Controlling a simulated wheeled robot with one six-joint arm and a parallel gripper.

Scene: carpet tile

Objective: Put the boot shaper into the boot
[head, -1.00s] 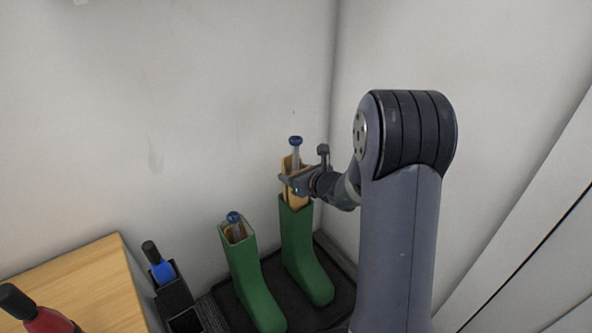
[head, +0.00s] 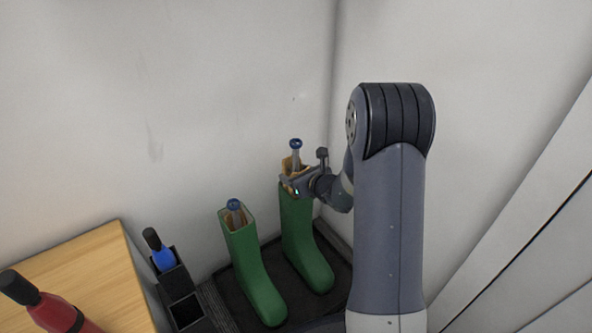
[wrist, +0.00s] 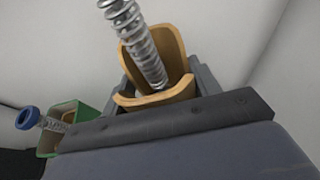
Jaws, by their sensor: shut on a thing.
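The boot shaper (head: 295,153) is a tan wooden form with a metal spring and a blue knob. My gripper (head: 297,182) is shut on it at the top of the right green boot (head: 303,247). The shaper is upright, with its upper part above the boot's opening and its lower end hidden by the gripper and boot. In the wrist view the shaper's wooden halves and spring (wrist: 140,50) rise above my gripper. The left green boot (head: 254,268) holds another shaper with a blue knob (head: 233,204).
The boots stand on a dark tray (head: 233,308) in the wall corner. To the left are a black holder (head: 183,306) with a blue-and-black bottle (head: 159,250), and a wooden surface (head: 92,265) with a red-and-black bottle (head: 48,305). Walls are close behind and right.

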